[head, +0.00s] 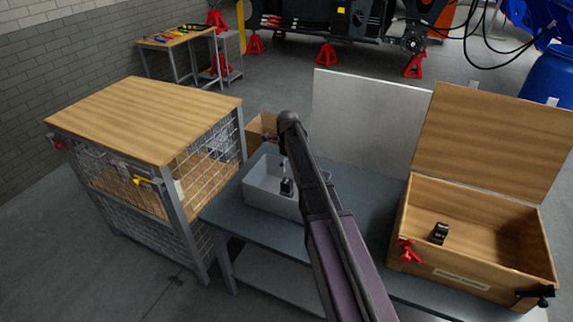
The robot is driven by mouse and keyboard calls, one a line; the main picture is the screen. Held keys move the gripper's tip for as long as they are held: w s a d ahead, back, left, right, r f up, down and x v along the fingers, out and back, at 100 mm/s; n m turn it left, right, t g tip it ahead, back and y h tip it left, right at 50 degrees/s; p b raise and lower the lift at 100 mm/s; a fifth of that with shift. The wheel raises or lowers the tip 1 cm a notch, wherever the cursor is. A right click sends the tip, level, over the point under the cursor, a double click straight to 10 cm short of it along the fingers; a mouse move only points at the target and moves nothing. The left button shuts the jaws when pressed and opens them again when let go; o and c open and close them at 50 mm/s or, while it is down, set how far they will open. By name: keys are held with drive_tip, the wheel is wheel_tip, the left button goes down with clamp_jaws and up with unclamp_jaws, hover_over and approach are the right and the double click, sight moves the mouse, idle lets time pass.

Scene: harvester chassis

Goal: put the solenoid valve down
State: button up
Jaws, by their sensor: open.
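A small black block-like part, apparently the solenoid valve (287,187), is in the grey bin (262,198) on the bench. A similar black part (440,233) sits inside the open wooden box. My arm reaches over the bench from the bottom of the picture. My gripper (284,165) points down over the grey bin, just above the black part there. It is open, but it shows very small and is partly hidden by my arm, so I cannot tell whether its fingers still touch the part.
The wooden box (455,275) stands at the right of the bench (265,231), its lid raised, with a red clamp (410,252) at its front. A white panel (365,120) rises behind. A wood-topped mesh cage (150,115) stands left. A cardboard box (262,128) is behind the bin.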

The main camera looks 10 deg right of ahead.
drive_tip(key=shift+r+p, duration=0.35)
drive_tip(key=shift+r, duration=0.25)
idle(0.4)
drive_tip(key=shift+s+n, duration=0.4)
drive_tip(key=shift+s, duration=0.25)
drive_tip(key=s+n, duration=2.4)
drive_tip(key=s, duration=0.4)
drive_tip(key=shift+r, duration=0.1)
